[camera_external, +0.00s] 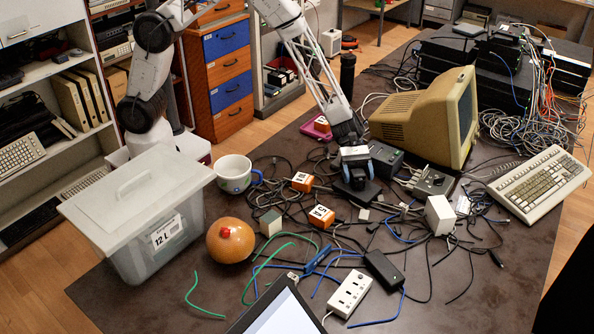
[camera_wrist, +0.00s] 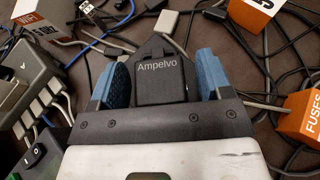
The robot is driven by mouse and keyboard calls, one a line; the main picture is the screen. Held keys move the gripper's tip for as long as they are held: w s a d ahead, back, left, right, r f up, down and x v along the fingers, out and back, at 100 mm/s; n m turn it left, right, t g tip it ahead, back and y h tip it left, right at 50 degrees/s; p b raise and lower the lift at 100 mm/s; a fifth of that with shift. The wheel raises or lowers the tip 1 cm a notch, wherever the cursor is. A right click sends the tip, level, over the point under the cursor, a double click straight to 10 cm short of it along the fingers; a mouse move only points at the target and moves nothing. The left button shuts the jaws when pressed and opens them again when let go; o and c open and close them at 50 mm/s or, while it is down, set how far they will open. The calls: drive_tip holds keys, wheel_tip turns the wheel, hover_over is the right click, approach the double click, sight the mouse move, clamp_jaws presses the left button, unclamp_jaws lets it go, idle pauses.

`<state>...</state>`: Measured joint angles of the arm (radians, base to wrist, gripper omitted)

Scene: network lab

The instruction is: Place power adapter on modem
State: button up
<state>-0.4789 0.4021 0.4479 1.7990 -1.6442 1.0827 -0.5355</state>
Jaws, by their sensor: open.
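My gripper (camera_external: 357,182) points down over the cluttered table, with its blue fingers apart. A black block labelled "Ampelvo" lies between the fingers in the wrist view (camera_wrist: 163,80); it looks like the power adapter, and its dark edge shows under the gripper in the external view (camera_external: 368,194). I cannot tell whether the fingers touch it. A grey box with cables plugged in, possibly the modem, sits right of the gripper in the external view (camera_external: 432,181) and at the left in the wrist view (camera_wrist: 28,80). Another black adapter-like brick (camera_external: 384,268) lies nearer the front.
Orange boxes (camera_external: 302,181) (camera_external: 321,216) stand close by, left and front of the gripper. A black box (camera_external: 384,160), a CRT monitor (camera_external: 425,118) and a white box (camera_external: 440,214) stand around it. A power strip (camera_external: 349,294) lies in front. Loose cables cover much of the table.

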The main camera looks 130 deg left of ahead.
drive_tip(key=v, duration=1.1)
drive_tip(key=shift+s+a+r, duration=0.2)
drive_tip(key=shift+s+a, duration=0.05)
drive_tip(key=shift+d, duration=0.1)
idle(0.5)
drive_tip(key=s+d+r+m+g+y, duration=0.1)
drive_tip(key=s+d+r+m+g, duration=0.3)
drive_tip(key=s+d+r+m, duration=0.55)
drive_tip(key=s+d+r+m+g+y, duration=0.1)
drive_tip(key=s+d+r+m+g, duration=0.4)
drive_tip(key=d+r, duration=0.7)
drive_tip(key=s+d+r+m+y, duration=0.1)
drive_tip(key=s+d+m+y, duration=0.1)
drive_tip(key=s, duration=0.7)
drive_tip(key=s+d+r+m+t+y, duration=0.1)
drive_tip(key=s+d+r+m+y, duration=0.1)
drive_tip(key=s+m, duration=0.4)
drive_tip(key=s+d+r+m+t+y, duration=0.1)
drive_tip(key=s+d+r+m+y, duration=0.1)
drive_tip(key=s, duration=1)
drive_tip(key=d+m+y, duration=0.1)
drive_tip(key=d+m, duration=0.1)
drive_tip(key=d, duration=0.1)
drive_tip(key=shift+d+m+y, duration=0.3)
drive_tip(key=shift+d+m, duration=0.05)
